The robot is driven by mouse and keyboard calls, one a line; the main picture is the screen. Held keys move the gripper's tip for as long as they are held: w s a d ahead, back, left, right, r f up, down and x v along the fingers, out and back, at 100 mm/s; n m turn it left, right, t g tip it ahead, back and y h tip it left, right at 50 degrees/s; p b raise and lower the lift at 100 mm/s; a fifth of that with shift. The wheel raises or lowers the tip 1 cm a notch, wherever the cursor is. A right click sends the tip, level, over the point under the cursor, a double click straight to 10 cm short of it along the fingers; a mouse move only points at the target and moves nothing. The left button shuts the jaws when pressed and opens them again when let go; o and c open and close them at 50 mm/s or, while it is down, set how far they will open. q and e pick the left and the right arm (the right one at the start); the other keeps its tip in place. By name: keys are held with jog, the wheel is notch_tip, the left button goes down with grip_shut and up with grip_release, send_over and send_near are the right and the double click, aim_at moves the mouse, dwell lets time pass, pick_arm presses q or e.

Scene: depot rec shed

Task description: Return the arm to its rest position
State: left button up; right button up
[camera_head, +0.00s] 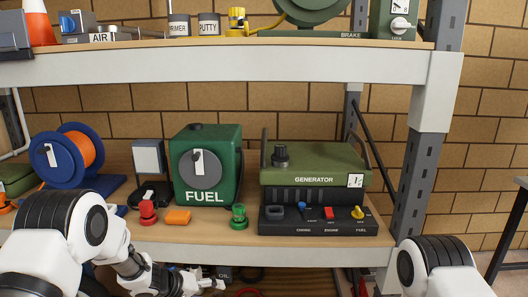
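My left arm (128,262) comes in from the lower left, bent at a large white and black joint, and its forearm runs right along the bottom edge. My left gripper (215,284) is low in front of the shelf's lower part, below the front edge of the middle shelf. It is small and partly cut off, and I cannot tell whether its fingers are open or shut. My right arm (440,264) shows only as a white and black joint at the lower right; its gripper is out of view.
A grey post (418,175) stands right. An oil container (226,272) is below.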

pick_arm(q)
jog(key=s+a+f+n+g+y+b, duration=0.1)
jog(key=s+f+g, duration=0.1)
jog(key=s+f, duration=0.9)
jog(key=s+a+f+n+g+y+b, duration=0.1)
jog(key=s+f+n+b, duration=0.1)
jog(key=s+f, duration=0.95)
jog(key=s+a+r+m+g+y, duration=0.1)
jog(key=s+a+r+m+y, duration=0.1)
jog(key=s, duration=0.7)
jog(key=s+a+r+m+g+y, duration=0.1)
jog(key=s+a+m+g+y, duration=0.1)
jog(key=s, duration=0.7)
jog(key=a+m+y, duration=0.1)
jog(key=a+m, duration=0.1)
jog(key=a, duration=0.1)
jog(key=shift+s+a+r, duration=0.25)
jog(key=shift+a+r, duration=0.1)
